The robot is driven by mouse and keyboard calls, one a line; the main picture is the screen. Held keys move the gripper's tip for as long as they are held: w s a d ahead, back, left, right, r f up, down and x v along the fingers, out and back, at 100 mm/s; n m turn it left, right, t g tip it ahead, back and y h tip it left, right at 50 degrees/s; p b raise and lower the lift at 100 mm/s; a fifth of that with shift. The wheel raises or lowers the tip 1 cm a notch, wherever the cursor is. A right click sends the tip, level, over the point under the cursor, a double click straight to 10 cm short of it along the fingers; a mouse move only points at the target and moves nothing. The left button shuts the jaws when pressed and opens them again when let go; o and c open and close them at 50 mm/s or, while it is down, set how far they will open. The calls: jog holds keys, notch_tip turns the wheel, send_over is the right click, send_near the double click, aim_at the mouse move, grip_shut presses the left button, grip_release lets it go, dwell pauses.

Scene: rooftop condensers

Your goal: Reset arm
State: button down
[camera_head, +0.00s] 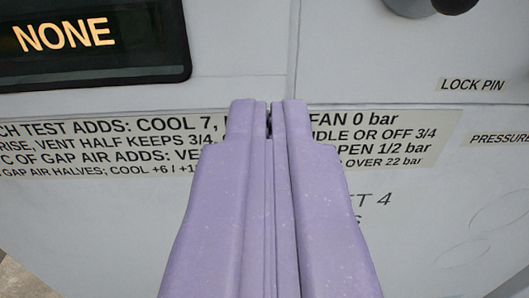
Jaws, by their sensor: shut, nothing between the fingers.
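My gripper (268,108) is purple and reaches up from the bottom middle of the view. Its two fingers lie side by side, shut, with nothing between them. It is in front of a pale grey cabinet face (240,60) and covers part of a printed label strip (110,145). I cannot tell whether the fingertips touch the panel.
A black display (90,45) at the upper left reads "NONE" in orange letters. A dark rounded knob or fitting (415,5) shows at the top right edge. Labels reading "LOCK PIN" (472,85) and "PRESSURE" (500,139) are at the right. Floor (20,280) shows at the lower left.

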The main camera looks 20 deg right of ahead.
jog(key=w+a+r+n+b, duration=0.1)
jog(key=w+a+r+b, duration=0.25)
jog(key=a+r, duration=0.25)
jog(key=w+a+r+b, duration=0.2)
jog(key=a+r+b, duration=0.3)
jog(key=a+r, duration=0.15)
jog(key=s+a+r+y+b, duration=0.1)
jog(key=s+a+r+b, duration=0.1)
jog(key=a, duration=0.4)
jog(key=s+a+r+n+g+y+b, duration=0.1)
jog(key=s+a+r+y+b, duration=0.1)
jog(key=s+a+r, duration=0.3)
jog(key=s+a+r+n+g+y+b, duration=0.1)
jog(key=s+a+r+y, duration=0.1)
jog(key=s+a+r, duration=0.2)
jog(key=s+a, duration=0.2)
jog(key=a, duration=0.2)
jog(key=shift+s+b, duration=0.15)
jog(key=shift+b, duration=0.25)
jog(key=shift+f, duration=0.1)
